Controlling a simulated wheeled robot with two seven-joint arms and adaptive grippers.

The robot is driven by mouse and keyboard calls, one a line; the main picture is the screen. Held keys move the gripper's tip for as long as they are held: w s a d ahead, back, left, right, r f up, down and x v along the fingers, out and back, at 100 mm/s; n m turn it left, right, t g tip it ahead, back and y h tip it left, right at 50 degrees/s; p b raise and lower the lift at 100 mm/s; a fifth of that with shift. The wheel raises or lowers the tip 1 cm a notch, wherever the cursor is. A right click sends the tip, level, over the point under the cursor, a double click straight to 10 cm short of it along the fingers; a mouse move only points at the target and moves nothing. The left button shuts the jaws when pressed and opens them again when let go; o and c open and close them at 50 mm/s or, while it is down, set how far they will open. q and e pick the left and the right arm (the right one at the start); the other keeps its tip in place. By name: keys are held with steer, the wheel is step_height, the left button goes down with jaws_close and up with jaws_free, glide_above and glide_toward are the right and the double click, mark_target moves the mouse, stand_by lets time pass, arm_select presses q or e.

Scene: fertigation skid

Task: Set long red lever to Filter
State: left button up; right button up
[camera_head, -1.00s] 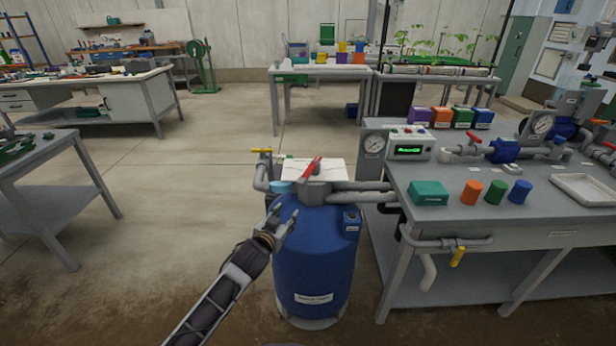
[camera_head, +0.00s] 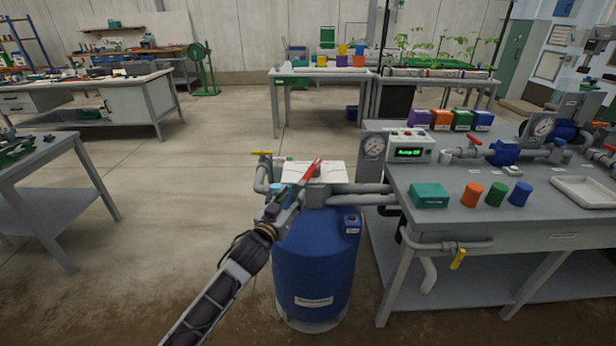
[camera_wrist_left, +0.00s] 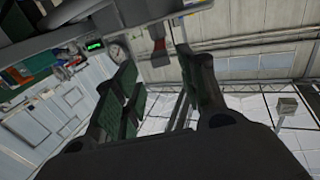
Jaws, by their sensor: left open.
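The long red lever (camera_head: 314,171) sits on the grey valve head on top of the blue filter tank (camera_head: 318,260). It slants, with its red end up and to the right in the head view. My left gripper (camera_head: 292,198) is open beside the valve head, just left of and below the lever. It looks close to the lever, but I cannot tell whether they touch. In the left wrist view, the open fingers (camera_wrist_left: 165,80) have nothing between them, and a dark red piece (camera_wrist_left: 157,32), likely the lever, shows beyond the tips. The position labels are not legible. My right gripper is not in view.
Grey pipes (camera_head: 360,190) run from the valve head to the grey bench (camera_head: 410,240) on the right. A yellow-handled valve (camera_head: 261,154) stands behind left of the tank. The floor left of the tank is clear.

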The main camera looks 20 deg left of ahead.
mark_target(308, 174)
arm_select(q)
steer(key=shift+w+d, duration=0.2)
steer(key=shift+w, duration=1.5)
steer(key=shift+w+d+b, duration=0.1)
steer(key=shift+w+b, duration=0.25)
steer(key=shift+w, duration=0.55)
steer(key=shift+w+d+b, duration=0.15)
steer(key=shift+w+b, duration=0.05)
steer(key=shift+w, duration=1)
steer(key=shift+w+d+b, duration=0.15)
steer(key=shift+w+b, duration=0.05)
steer(key=shift+w, duration=1)
steer(key=shift+w+d, duration=0.1)
steer(key=shift+w, duration=1.5)
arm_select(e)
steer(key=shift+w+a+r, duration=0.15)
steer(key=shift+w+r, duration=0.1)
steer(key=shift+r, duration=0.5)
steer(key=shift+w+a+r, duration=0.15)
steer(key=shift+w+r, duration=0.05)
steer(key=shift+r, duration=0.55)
arm_select(q)
steer(key=shift+c, duration=0.3)
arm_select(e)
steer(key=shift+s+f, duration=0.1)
arm_select(q)
jaws_close()
